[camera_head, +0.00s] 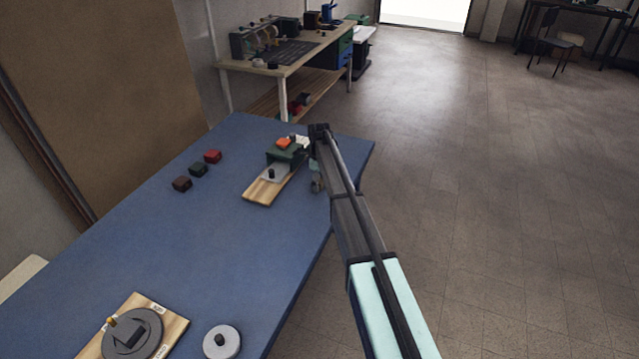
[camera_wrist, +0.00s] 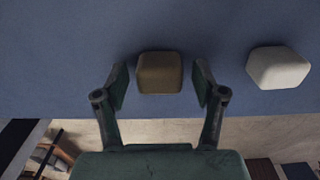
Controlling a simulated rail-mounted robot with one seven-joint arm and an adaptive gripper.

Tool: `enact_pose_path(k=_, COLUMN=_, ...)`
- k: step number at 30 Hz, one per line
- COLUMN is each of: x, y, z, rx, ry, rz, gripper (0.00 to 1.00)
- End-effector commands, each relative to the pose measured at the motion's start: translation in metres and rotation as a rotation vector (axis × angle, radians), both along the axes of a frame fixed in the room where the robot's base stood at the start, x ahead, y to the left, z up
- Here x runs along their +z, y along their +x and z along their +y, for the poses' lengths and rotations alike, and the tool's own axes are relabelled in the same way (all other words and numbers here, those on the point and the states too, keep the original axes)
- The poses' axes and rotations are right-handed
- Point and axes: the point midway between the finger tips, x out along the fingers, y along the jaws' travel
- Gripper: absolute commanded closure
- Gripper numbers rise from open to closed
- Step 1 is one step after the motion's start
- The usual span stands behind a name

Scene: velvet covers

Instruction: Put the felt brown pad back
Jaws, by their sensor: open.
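A small brown pad (camera_wrist: 160,72) with rounded corners lies on the blue table in the wrist view. My gripper (camera_wrist: 160,86) is open, with one finger to each side of the pad and a small gap on both sides. In the head view my gripper (camera_head: 317,182) is at the table's right edge, beside the wooden board; I cannot make out the pad under it there. A dark brown block (camera_head: 182,184) stands at the left of the table, in a row with a green block (camera_head: 198,170) and a red block (camera_head: 212,156).
A pale pad (camera_wrist: 278,67) lies right of the brown one. A wooden board (camera_head: 262,192) carries a green fixture (camera_head: 287,153). A round dark dial (camera_head: 132,334) on another board and a grey disc (camera_head: 222,341) are at the near end. The table's middle is clear.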

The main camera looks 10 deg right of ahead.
Motion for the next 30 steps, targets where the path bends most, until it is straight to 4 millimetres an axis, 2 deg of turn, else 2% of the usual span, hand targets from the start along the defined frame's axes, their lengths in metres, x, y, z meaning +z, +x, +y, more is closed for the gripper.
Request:
enact_pose_path(k=5, x=0.022, y=0.001, z=0.0, rx=0.0, ry=0.0, rz=-0.004, gripper=0.3)
enact_pose_path(k=12, x=0.069, y=0.001, z=0.0, rx=0.0, ry=0.0, rz=-0.004, gripper=0.3)
enact_pose_path(k=18, x=0.101, y=0.002, z=0.0, rx=0.0, ry=0.0, rz=-0.002, gripper=0.3)
enact_pose_path(k=24, x=0.116, y=0.002, z=0.0, rx=0.0, ry=-0.001, rz=-0.001, gripper=0.3)
enact_pose_path(k=30, x=0.118, y=0.001, z=0.0, rx=0.0, ry=0.0, rz=0.0, gripper=0.3)
